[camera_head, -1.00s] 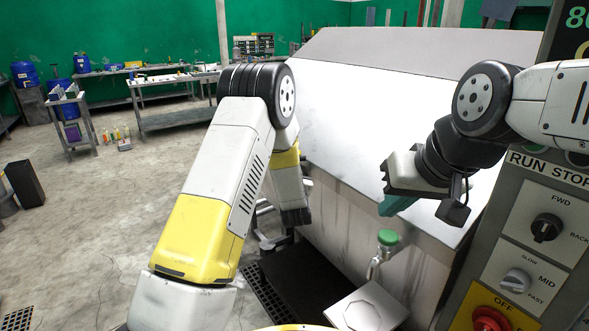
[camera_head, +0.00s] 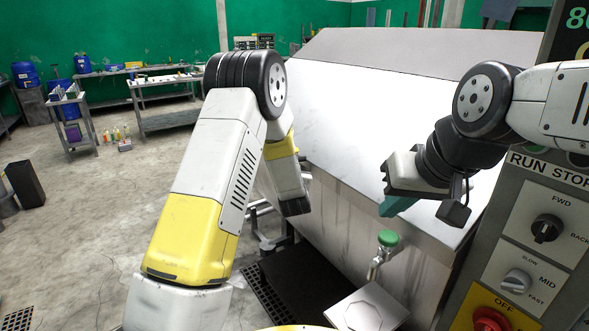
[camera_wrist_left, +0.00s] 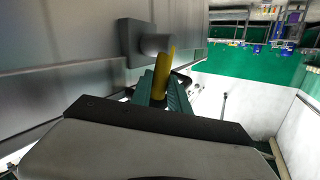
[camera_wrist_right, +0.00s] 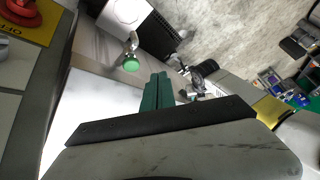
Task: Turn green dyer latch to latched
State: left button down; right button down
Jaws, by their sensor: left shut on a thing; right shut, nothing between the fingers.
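The dyer (camera_head: 370,110) is a large pale metal box in the middle of the head view. In the left wrist view, a latch with a yellow handle (camera_wrist_left: 167,65) stands out from a dark square mount (camera_wrist_left: 133,42) on a grey metal wall. The handle looks nearly upright, tilted slightly. My left gripper (camera_wrist_left: 163,88) has its teal fingers shut around the handle's lower part. In the head view my left arm hangs beside the dyer, and the latch does not show there. My right gripper (camera_head: 391,205) is shut and empty above the dyer's front edge; its teal fingers (camera_wrist_right: 157,88) lie together.
A green-topped tap (camera_head: 388,238) stands low on the dyer's front, near my right gripper. A control panel (camera_head: 520,240) with knobs and a red button (camera_head: 490,320) stands at the right. Workbenches (camera_head: 165,118) stand far left. The floor at left is mostly clear.

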jog(key=w+a+r+m+g+y, duration=0.1)
jog(key=w+a+m, duration=0.2)
jog(key=w+m, duration=0.8)
jog(key=w+a+r+m+y, duration=0.1)
jog(key=w+a+r+m, duration=0.15)
jog(key=w+m, duration=0.8)
jog(key=w+a+f+m, duration=0.2)
jog(key=w+a+f, duration=0.3)
jog(key=w, duration=0.4)
jog(key=w+a+f+m, duration=0.3)
jog(key=w+a+f, duration=0.2)
jog(key=w, duration=0.4)
jog(key=shift+w+f, duration=0.25)
jog(key=shift+f, duration=0.45)
jog(key=shift+m, duration=0.25)
